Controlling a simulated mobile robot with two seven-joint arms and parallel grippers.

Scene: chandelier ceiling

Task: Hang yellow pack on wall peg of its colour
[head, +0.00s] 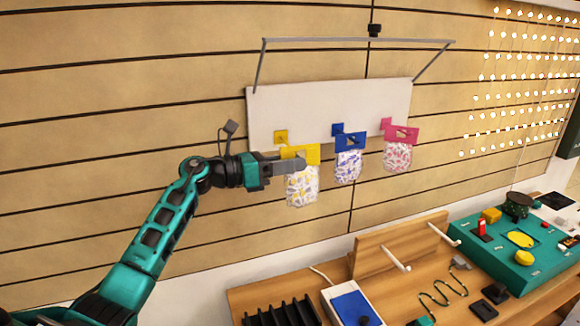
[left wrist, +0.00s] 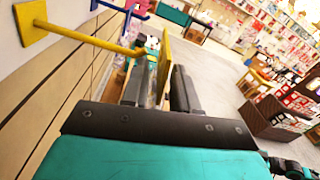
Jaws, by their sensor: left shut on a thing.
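The yellow pack (head: 303,187) has a yellow header card and a clear bag with a yellow print. My left gripper (head: 299,162) is shut on its header, and the bag hangs below the fingers. In the left wrist view the header (left wrist: 164,68) stands edge-on between the fingers (left wrist: 158,88). The yellow peg has a square plate (head: 281,136) on the white board, just behind and above the header. In the left wrist view its yellow rod (left wrist: 85,38) reaches out close to the header. I cannot tell whether the rod passes through the header's hole. My right gripper is not in view.
A blue pack (head: 348,166) and a pink pack (head: 398,157) hang at the blue and pink pegs to the right. A grey rail (head: 355,40) spans above the white board (head: 330,104). Below is a wooden bench (head: 390,285) with a black rack (head: 282,312) and a green box (head: 512,258).

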